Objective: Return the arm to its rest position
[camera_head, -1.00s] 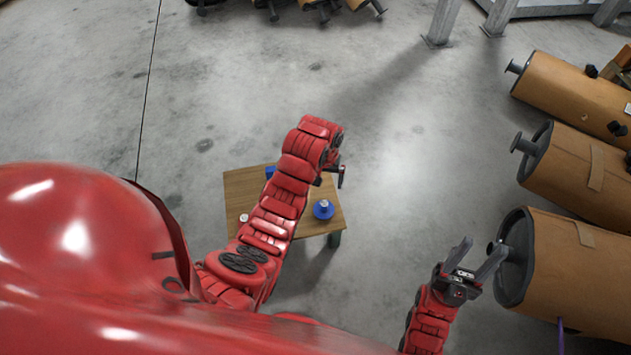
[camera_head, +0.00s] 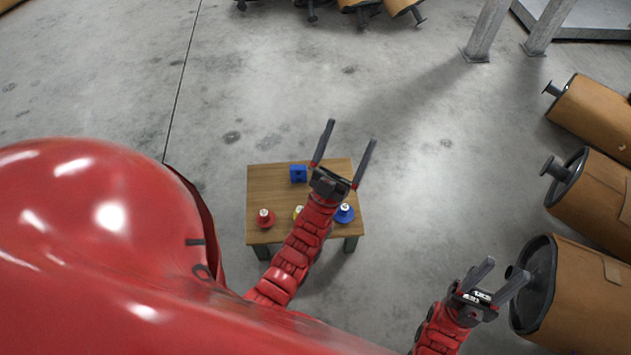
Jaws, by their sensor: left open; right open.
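My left gripper (camera_head: 344,149) is open and empty, its two dark fingers pointing up and away over the right part of a small wooden table (camera_head: 263,184). My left arm (camera_head: 292,256) crosses in front of the table and hides part of it. My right gripper (camera_head: 502,277) is open and empty at the lower right, close to the end of the nearest muffler (camera_head: 575,292); I cannot tell whether they touch.
More wrapped mufflers (camera_head: 590,192) lie along the right. Open concrete floor (camera_head: 420,160) lies between table and mufflers.

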